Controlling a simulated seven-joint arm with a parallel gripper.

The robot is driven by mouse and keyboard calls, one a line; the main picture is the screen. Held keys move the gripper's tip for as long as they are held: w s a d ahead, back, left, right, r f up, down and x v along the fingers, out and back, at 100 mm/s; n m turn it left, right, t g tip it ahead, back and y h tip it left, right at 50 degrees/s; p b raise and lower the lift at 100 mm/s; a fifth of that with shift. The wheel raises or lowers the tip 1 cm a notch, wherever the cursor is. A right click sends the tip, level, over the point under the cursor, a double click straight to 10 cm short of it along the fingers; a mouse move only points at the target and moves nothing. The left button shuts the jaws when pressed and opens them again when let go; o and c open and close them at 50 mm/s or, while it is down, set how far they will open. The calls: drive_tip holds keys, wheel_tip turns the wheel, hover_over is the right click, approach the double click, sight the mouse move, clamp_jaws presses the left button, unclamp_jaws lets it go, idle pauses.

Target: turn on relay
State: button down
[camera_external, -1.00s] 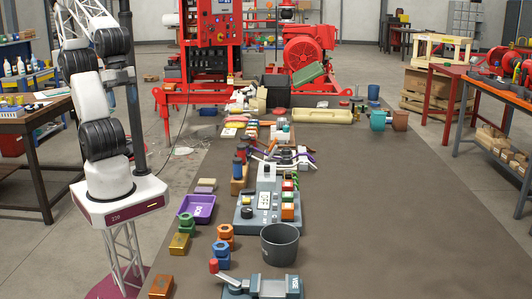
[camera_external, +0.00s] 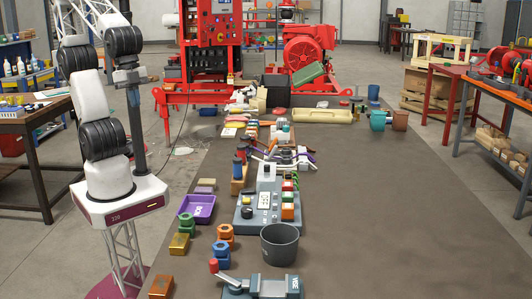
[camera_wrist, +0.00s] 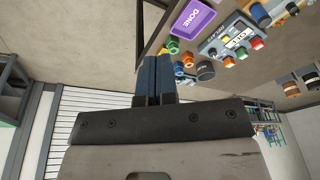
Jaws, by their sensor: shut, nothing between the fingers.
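A grey control unit (camera_external: 248,214) with a white socket plate, a dark knob and coloured buttons stands on the long table. It also shows in the wrist view (camera_wrist: 215,45), at the upper right, with orange, green and red buttons along it. In the external view the gripper cannot be made out clearly at the upper left.
A purple tray (camera_external: 197,209), a dark grey bucket (camera_external: 280,244), a vise (camera_external: 262,287) and coloured nuts and bolts (camera_external: 221,254) surround the unit. Tools and blocks line the table behind it. The table's right side (camera_external: 400,230) is bare.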

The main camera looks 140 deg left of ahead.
drive_tip(key=w+a+f+m, duration=0.2)
drive_tip(key=w+a, duration=0.3)
drive_tip(key=w, duration=0.2)
drive_tip(key=w+a+f+m, duration=0.1)
drive_tip(key=w+a+m, duration=0.1)
drive_tip(key=w+a, duration=0.45)
drive_tip(key=m+g+y, duration=0.1)
drive_tip(key=m, duration=0.3)
hover_over(253, 189)
drive_tip(key=s+d, duration=0.2)
wheel_tip(253, 189, down, 9)
drive_tip(key=shift+w+r, duration=0.15)
drive_tip(key=shift+w, duration=0.1)
drive_tip(key=shift+a, duration=0.1)
drive_tip(key=shift+w+a+f, duration=0.2)
drive_tip(key=shift+a+f, duration=0.05)
drive_tip(key=shift+f, duration=2.05)
drive_tip(key=shift+w+a+f, duration=0.2)
drive_tip(key=shift+w+f, duration=0.05)
drive_tip(key=shift+f, duration=2.1)
drive_tip(key=shift+w+a+f, duration=0.2)
drive_tip(key=shift+a+f, duration=0.05)
drive_tip(key=shift+f, duration=2.05)
